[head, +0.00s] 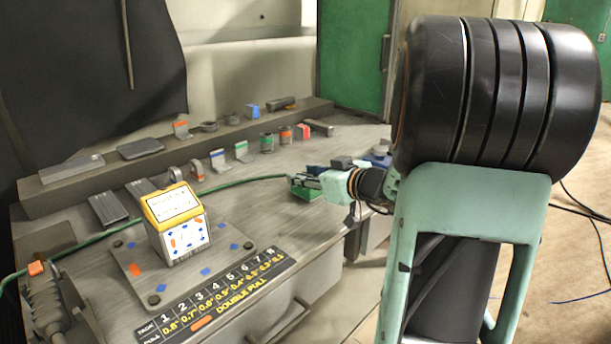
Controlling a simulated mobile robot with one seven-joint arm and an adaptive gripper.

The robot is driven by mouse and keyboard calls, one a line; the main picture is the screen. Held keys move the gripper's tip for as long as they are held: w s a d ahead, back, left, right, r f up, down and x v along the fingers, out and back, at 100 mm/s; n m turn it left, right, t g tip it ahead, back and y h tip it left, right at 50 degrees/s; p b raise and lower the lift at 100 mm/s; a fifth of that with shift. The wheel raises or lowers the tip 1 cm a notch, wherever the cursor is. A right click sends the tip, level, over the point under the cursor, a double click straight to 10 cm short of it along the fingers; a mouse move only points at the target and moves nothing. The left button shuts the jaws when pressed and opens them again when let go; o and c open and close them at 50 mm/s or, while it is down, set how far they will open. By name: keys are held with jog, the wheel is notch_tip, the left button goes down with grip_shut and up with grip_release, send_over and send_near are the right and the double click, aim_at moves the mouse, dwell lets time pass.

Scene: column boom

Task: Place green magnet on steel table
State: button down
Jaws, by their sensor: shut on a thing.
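The steel table (290,225) is a long grey metal worktop running across the head view. My gripper (306,183) reaches in from the right, low over the table's right part. It is shut on a small green block, the green magnet (302,192), which shows at and below the fingertips. The fingers hide part of the magnet. I cannot tell from this view whether its underside touches the tabletop.
A yellow-topped block (172,205) stands on a bolted plate at the left, by a numbered label strip (215,300). A green hose (240,183) crosses the table. Small coloured parts line the back ledge. A bracket with a green face (241,152) stands behind. Bare tabletop lies in front of my gripper.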

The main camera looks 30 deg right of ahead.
dwell(0.3)
jog(key=c, duration=1.3)
grip_release()
jog(key=shift+a, duration=0.1)
jog(key=shift+o, duration=0.2)
jog(key=shift+s+r, duration=0.15)
jog(key=shift+r, duration=0.05)
jog(key=v, duration=1.1)
jog(key=shift+s, duration=0.35)
